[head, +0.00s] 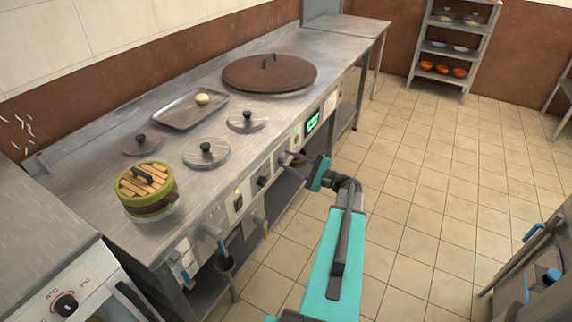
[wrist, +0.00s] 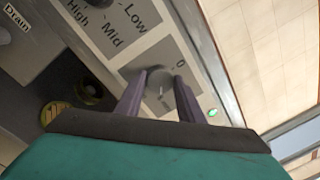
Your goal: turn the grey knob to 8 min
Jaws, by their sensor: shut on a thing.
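The grey knob (wrist: 159,88) sits on a grey dial plate in the wrist view, between my two purple fingers. A "0" mark is beside it on the plate, and a pale pointer line shows on the knob. An 8 min mark is not readable; my fingers hide part of the dial. My gripper (wrist: 163,78) is shut on the knob, one finger on each side. In the head view my gripper (head: 283,160) is at the front panel of the steel counter (head: 225,165), and the knob is not clearly visible there.
A black knob (wrist: 95,2) with Low, Mid and High labels is near the dial. A green display (head: 312,122) is farther along the panel. A bamboo steamer (head: 150,188), lids and a tray (head: 180,118) sit on the counter. The tiled floor (head: 430,160) to the right is clear.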

